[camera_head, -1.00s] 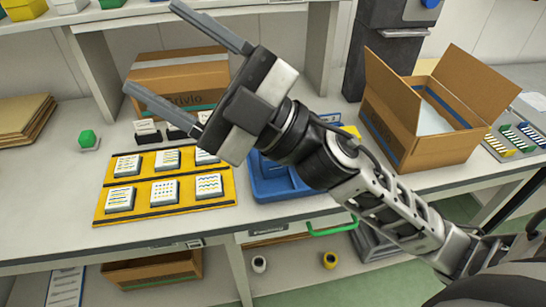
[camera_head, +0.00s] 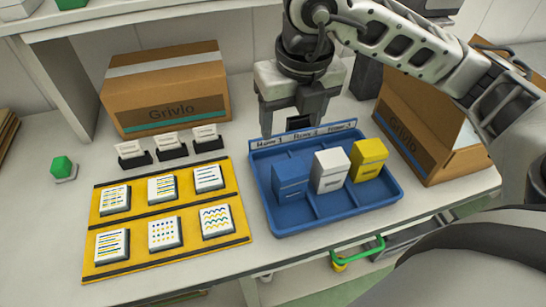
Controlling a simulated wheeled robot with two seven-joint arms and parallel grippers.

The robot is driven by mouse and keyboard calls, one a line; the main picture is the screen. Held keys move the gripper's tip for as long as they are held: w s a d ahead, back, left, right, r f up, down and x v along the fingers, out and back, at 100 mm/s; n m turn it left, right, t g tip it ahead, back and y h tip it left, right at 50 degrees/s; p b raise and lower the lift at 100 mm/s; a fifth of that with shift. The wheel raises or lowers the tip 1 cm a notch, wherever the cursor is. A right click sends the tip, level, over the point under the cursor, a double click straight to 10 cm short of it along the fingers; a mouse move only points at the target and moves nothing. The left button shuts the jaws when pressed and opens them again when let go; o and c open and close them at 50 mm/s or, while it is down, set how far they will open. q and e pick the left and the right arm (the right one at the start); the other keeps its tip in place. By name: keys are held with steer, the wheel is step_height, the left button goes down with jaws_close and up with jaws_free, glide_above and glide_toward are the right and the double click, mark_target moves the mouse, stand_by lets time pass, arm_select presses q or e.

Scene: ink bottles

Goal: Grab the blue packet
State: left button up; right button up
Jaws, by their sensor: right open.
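The blue packet (camera_head: 290,181) stands in the left compartment of the blue tray (camera_head: 335,219). A white packet (camera_head: 329,172) stands in the middle compartment and a yellow packet (camera_head: 368,160) in the right one. My right gripper (camera_head: 290,128) is open and empty, pointing down above the tray's back edge. In the picture it is just above and behind the blue packet, apart from it. It partly covers the label strip at the tray's back. My left gripper is not in view.
A yellow board (camera_head: 168,198) with several white patterned tiles lies left of the tray. Small card holders (camera_head: 170,145) and a closed cardboard box (camera_head: 168,90) are behind it. An open cardboard box (camera_head: 437,135) stands right of the tray. A green-topped object (camera_head: 62,167) is far left.

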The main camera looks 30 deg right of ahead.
glide_above(290, 168)
steer(key=f, duration=0.5)
steer(key=shift+s+a, duration=0.15)
steer(key=shift+s, duration=0.2)
steer(key=f, duration=0.4)
steer(key=shift+w+f, duration=0.15)
steer(key=shift+w, duration=0.15)
steer(key=shift+w+f, duration=0.1)
steer(key=shift+f, duration=0.35)
step_height(290, 168, down, 5)
steer(key=shift+f+b, duration=0.1)
steer(key=shift+b, duration=0.55)
steer(key=shift+c, duration=0.4)
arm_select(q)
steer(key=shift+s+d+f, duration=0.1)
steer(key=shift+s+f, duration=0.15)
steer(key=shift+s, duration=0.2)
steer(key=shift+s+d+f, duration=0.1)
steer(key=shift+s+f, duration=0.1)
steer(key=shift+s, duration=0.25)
arm_select(e)
steer(key=c, duration=0.7)
